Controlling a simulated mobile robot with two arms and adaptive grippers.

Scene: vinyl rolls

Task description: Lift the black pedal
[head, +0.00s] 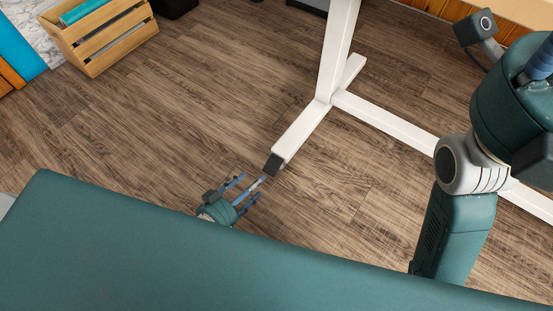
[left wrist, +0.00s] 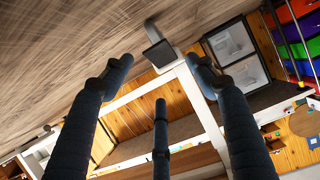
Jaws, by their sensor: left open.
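The black pedal (head: 273,164) is a small dark block at the near end of a white stand's foot, low over the wooden floor. It also shows in the left wrist view (left wrist: 160,53), just beyond and between the fingertips. My left gripper (head: 249,187) is open and empty, its fingers pointing toward the pedal from the lower left. In the left wrist view the open fingers (left wrist: 160,75) are spread, with no visible contact with the pedal. My right gripper (head: 541,62) shows only in part at the right edge, and its jaw state is hidden.
The white stand (head: 392,122) spreads across the floor to the right. A wooden crate (head: 105,35) with folders stands at the upper left. Bare wooden floor (head: 170,125) lies left of the pedal.

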